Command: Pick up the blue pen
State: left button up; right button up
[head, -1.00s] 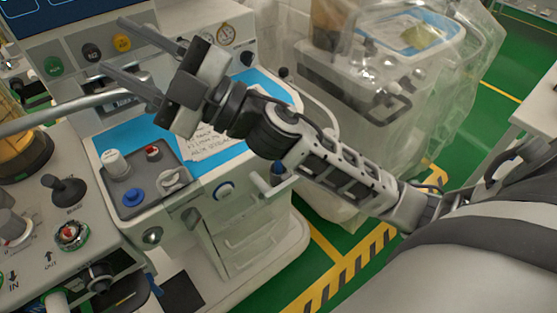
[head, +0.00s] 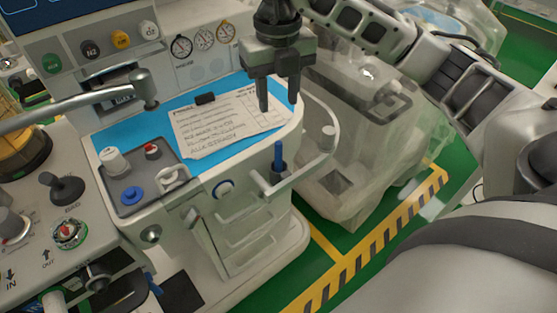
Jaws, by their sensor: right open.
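The blue pen (head: 278,156) stands upright in a small grey holder (head: 277,175) on the side of the anaesthesia cart, just inside the white rail. My right gripper (head: 279,106) points down above the cart's right edge. Its two fingers are apart with nothing between them. The fingertips are above the pen's top, and a gap shows between them and the pen. My left gripper is not in view.
A paper form (head: 225,122) lies on the blue worktop (head: 122,137). Knobs and a grey arm with a joint (head: 145,88) stand at left. A plastic-covered machine (head: 365,135) stands close behind at right.

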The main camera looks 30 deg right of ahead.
aim_at(279, 143)
notch_tip(279, 143, down, 8)
jog(key=shift+r, duration=0.1)
jog(key=f, duration=0.3)
jog(key=f+p, duration=0.1)
jog(key=shift+s+a+f, duration=0.15)
jog(key=shift+s+a, duration=0.1)
jog(key=shift+s, duration=0.15)
jog(key=shift+f, duration=0.4)
grip_shut()
